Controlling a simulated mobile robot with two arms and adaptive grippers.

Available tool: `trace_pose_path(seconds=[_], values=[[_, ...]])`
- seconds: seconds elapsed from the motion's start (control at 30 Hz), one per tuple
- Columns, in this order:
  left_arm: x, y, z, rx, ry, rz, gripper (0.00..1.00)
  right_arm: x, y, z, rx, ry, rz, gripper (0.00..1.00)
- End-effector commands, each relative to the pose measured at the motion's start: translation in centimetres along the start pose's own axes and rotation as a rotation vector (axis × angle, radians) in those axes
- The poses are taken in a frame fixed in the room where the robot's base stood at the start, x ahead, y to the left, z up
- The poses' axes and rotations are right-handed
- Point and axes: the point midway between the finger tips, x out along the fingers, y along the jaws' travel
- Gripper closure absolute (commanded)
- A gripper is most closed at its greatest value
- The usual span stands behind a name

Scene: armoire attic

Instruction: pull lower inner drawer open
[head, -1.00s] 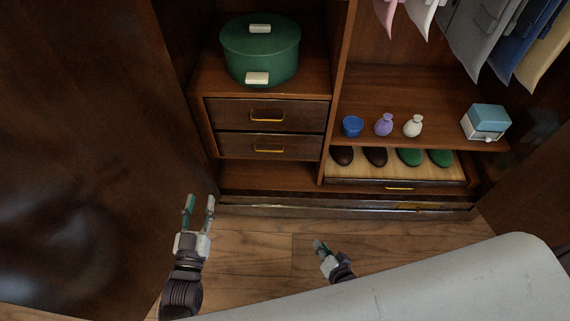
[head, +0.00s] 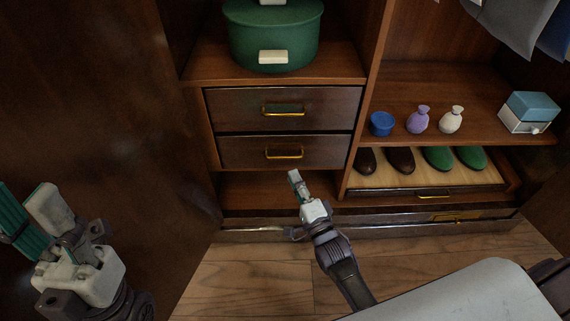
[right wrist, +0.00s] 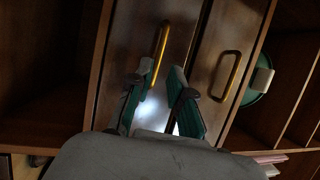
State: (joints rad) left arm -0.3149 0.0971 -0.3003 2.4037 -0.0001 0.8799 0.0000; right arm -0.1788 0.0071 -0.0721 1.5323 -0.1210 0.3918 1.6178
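The lower inner drawer (head: 240,151) is a dark wooden front with a gold bar handle (head: 284,154), flush below the matching upper drawer (head: 225,108). My right gripper (head: 295,178) is just below and in front of that handle in the head view. The upper handle (right wrist: 225,76) is further right. My left gripper (head: 30,212) is open and empty at the lower left.
A green round box (head: 275,38) stands above the drawers. Shoes sit on a tray below. A large dark door panel (head: 90,100) fills the left.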

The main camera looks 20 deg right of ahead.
Motion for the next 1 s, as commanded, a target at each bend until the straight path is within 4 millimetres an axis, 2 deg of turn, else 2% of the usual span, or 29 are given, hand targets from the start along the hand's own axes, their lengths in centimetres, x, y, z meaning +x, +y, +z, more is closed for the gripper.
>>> trace_pose_path(seconds=[0.03,0.2,0.4,0.77,0.9,1.0], values=[[-0.1,0.0,0.1,0.002,0.017,0.005,0.6,1.2,0.2,0.0,-0.001,0.001,-0.004,0.8],[0.5,0.0,0.4,0.006,0.048,0.018,0.6,4.3,0.2,0.0,-0.001,0.001,-0.002,0.8],[1.0,0.0,0.5,0.009,0.069,0.028,0.6,6.3,0.2,0.0,-0.001,0.0,0.002,0.8],[1.2,0.0,0.5,0.01,0.073,0.03,0.6,6.8,0.1,0.0,-0.001,0.0,0.002,0.8],[1.2,0.0,0.5,0.01,0.073,0.03,0.6,6.7,0.1,0.0,-0.001,0.0,0.002,1.0],[1.2,0.0,0.5,0.01,0.073,0.03,0.6,6.7,0.1,0.0,-0.001,-0.001,0.003,1.0]])
